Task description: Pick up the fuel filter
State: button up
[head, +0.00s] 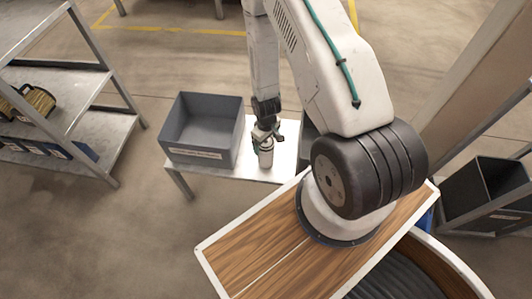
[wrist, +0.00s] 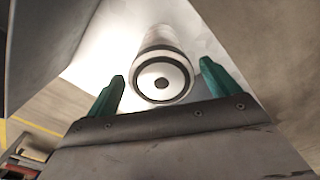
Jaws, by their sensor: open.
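The fuel filter (head: 266,156) is a small pale cylinder standing on a light metal table in the head view. In the wrist view the fuel filter (wrist: 162,78) shows its round end, with a white ring, dark bands and a dark centre hole. My gripper (head: 265,132) is right above the filter in the head view. In the wrist view my gripper (wrist: 162,82) has its two green fingers apart, one on each side of the filter's end. I see a gap between each finger and the filter. Part of the filter's top is hidden by my gripper in the head view.
A grey open bin (head: 203,127) stands on the table (head: 238,172) just left of the filter. Another dark bin is partly hidden behind my arm. A metal shelf (head: 75,85) with several items stands at the left. A black bin (head: 487,190) sits on a rack at the right.

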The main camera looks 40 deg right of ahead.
aim_at(265, 158)
notch_tip(265, 158, down, 5)
jog(key=shift+f, duration=0.15)
jog(key=c, duration=1.5)
jog(key=shift+c, duration=0.2)
jog(key=shift+r, duration=0.2)
